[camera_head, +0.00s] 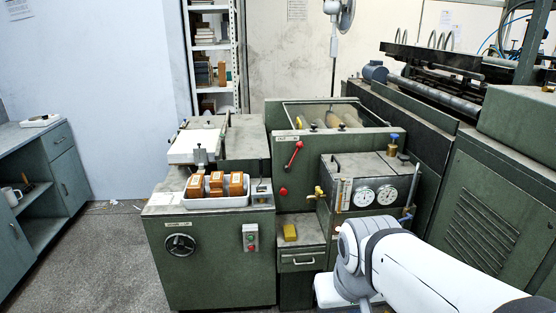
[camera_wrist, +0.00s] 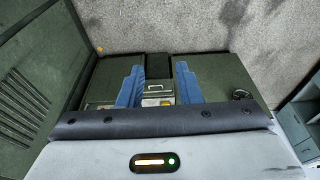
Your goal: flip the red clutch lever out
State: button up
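The red clutch lever (camera_head: 293,155) is on the front panel of the green feeder machine (camera_head: 307,178) in the head view. It slants from upper right to lower left, with a red knob at its upper end. It does not show in the wrist view. My gripper (camera_wrist: 159,84) shows in the wrist view as two blue fingers set wide apart with nothing held between them. The fingers are over the machine's drawer area, away from the lever. In the head view my white arm hides the lower right, and the gripper's fingers cannot be made out.
A red knob (camera_head: 283,191) sits below the lever. A gauge box (camera_head: 362,190) with brass valves juts out at its right. A white tray (camera_head: 216,201) with brown blocks stands to the left. A yellow block (camera_head: 290,232) lies above the drawer. Grey floor (camera_head: 110,250) is clear at left.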

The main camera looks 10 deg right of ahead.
aim_at(300, 145)
jog(key=i, duration=2.3)
jog(key=z, duration=0.4)
